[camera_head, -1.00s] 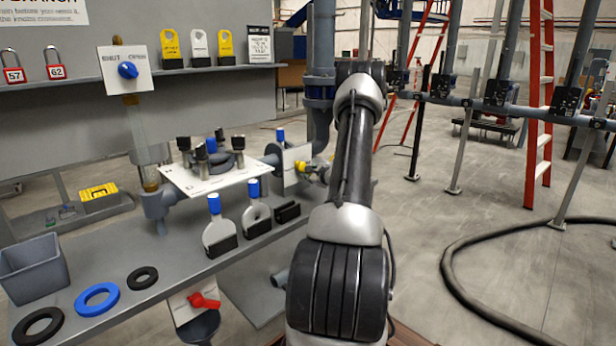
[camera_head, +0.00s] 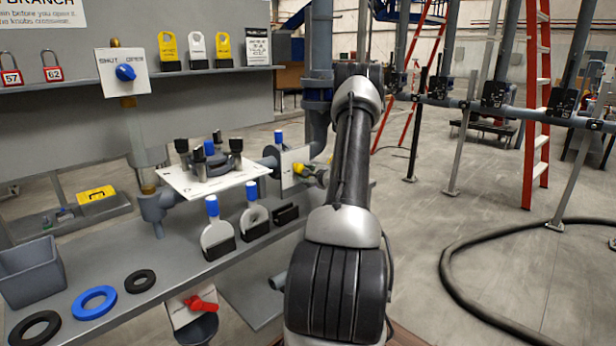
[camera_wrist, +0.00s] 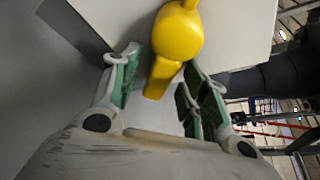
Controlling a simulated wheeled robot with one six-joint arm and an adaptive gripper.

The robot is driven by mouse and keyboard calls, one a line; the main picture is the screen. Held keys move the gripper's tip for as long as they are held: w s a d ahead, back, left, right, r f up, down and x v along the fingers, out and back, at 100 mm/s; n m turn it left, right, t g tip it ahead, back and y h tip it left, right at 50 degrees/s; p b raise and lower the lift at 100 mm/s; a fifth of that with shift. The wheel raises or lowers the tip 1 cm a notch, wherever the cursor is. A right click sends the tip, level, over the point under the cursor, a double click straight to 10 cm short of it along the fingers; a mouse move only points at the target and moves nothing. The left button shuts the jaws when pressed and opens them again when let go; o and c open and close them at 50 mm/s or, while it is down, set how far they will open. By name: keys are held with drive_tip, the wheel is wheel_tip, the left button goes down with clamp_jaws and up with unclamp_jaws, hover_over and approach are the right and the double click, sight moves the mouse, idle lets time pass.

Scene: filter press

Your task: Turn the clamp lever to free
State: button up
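A yellow lever (camera_head: 299,169) sits on a white plate (camera_head: 288,180) at the right end of the bench's pipework. I take it for the clamp lever; its label is not readable. In the wrist view the yellow lever (camera_wrist: 177,35) has a round hub, and its handle points down between my fingers. My gripper (camera_wrist: 161,70) is open, with one green-padded finger on each side of the handle. Gaps show beside the handle, so it is not squeezed. In the head view my arm hides part of the gripper.
A blue knob (camera_head: 125,72) marked shut and open is on the left. A red lever (camera_head: 199,304) is below the bench (camera_head: 160,262). Black and blue knobs stand on the white top plate (camera_head: 180,184), left of the lever. Blue-handled tools stand in front.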

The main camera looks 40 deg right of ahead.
drive_tip(key=shift+s, duration=0.1)
drive_tip(key=v, duration=1.1)
drive_tip(key=shift+s+r, duration=0.15)
drive_tip(key=shift+s, duration=0.2)
drive_tip(key=shift+a, duration=0.1)
